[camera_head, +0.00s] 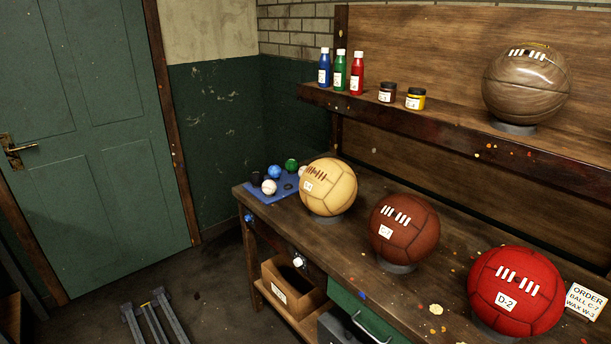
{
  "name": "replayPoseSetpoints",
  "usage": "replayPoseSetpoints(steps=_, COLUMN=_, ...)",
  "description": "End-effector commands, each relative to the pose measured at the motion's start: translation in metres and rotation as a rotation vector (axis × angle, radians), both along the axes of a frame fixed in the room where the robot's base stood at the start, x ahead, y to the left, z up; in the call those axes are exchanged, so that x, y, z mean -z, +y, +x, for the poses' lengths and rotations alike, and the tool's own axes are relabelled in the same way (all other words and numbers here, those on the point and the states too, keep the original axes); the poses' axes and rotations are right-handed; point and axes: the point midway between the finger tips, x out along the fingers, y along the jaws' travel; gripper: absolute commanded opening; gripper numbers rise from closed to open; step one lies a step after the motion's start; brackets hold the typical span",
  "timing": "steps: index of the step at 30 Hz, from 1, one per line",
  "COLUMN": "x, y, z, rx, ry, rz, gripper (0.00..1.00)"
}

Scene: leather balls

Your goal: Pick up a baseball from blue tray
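A small white ball (269,187), which looks like the baseball, rests near the front left of the flat blue tray (279,194). The tray lies at the far left end of the wooden workbench. A blue ball (274,172) and a green ball (291,165) are behind the white ball on the tray. A further pale ball (302,171) is partly hidden by the large cream ball (328,187). A small dark cup-like object (257,178) stands left of the white ball. My gripper is not in view.
Large brown (404,229) and red (515,291) balls stand on supports along the bench (353,243). A shelf (425,117) above holds bottles, jars and a large brown ball. An open box (292,289) is underneath. The floor between the door and bench is mostly clear.

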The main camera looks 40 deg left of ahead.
Motion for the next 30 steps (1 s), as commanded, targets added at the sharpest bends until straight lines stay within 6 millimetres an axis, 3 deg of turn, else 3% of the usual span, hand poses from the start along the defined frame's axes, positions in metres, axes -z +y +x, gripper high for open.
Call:
replayPoseSetpoints(steps=2, x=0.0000, y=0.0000, z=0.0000, rx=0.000, ry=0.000, rz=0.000, gripper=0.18)
replayPoseSetpoints(steps=26, x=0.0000, y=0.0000, z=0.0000, rx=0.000, ry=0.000, rz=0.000, gripper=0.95)
replayPoseSetpoints(steps=30, x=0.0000, y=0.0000, z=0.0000, rx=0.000, ry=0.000, rz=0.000, gripper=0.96)
